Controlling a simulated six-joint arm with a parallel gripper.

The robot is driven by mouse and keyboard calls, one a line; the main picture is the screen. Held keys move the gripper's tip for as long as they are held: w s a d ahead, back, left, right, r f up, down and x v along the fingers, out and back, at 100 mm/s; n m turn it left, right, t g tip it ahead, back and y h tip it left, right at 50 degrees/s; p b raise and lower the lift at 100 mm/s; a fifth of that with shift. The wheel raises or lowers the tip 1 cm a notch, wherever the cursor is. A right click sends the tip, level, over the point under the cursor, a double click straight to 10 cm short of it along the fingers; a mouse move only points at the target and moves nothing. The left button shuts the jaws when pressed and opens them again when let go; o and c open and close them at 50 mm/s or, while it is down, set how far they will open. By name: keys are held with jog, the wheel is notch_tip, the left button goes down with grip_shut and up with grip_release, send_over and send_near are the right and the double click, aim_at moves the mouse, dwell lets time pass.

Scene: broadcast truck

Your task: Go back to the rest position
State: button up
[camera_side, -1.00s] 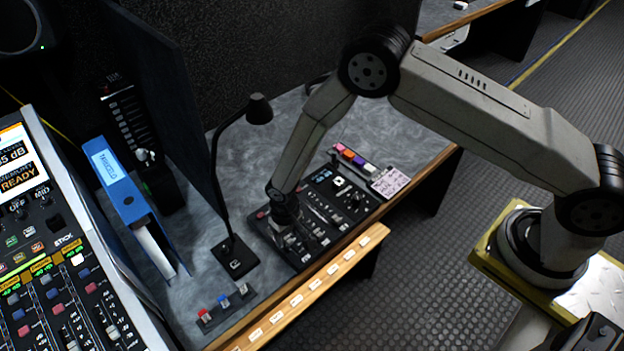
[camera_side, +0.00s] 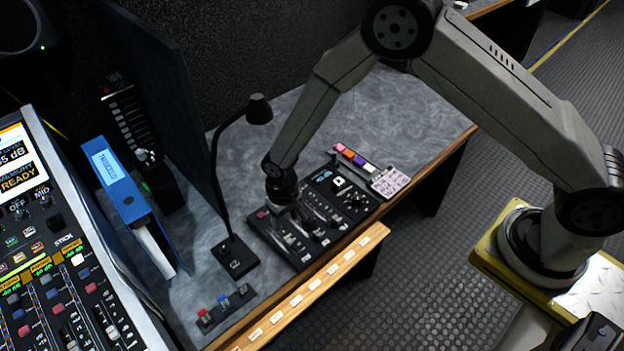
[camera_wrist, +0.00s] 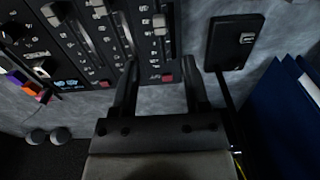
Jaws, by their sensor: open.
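My gripper (camera_side: 285,207) is over the left part of a black control panel (camera_side: 345,222) on the grey desk. In the wrist view my gripper (camera_wrist: 160,68) has its two dark fingers apart, with nothing between them but the panel's edge and the desk beyond. The panel (camera_wrist: 92,38) shows there with faders, knobs and a red button (camera_wrist: 168,78). I cannot tell how high the fingertips are above the panel.
A gooseneck lamp or microphone (camera_side: 236,254) stands left of the panel. A blue binder (camera_side: 122,188) is further left, beside a large mixing console (camera_side: 75,290). The desk's back right is clear.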

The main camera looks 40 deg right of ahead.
jog(key=shift+d+r, duration=0.3)
jog(key=shift+r, duration=0.15)
jog(key=s+d+r+t, duration=0.1)
jog(key=s+d+r, duration=0.3)
jog(key=d+r, duration=0.65)
jog(key=s+d+r+t, duration=0.1)
jog(key=s+d+r, duration=0.4)
jog(key=s+r, duration=0.3)
jog(key=shift+s+d+t, duration=0.3)
jog(key=shift+s+d, duration=0.05)
jog(key=shift+s, duration=0.85)
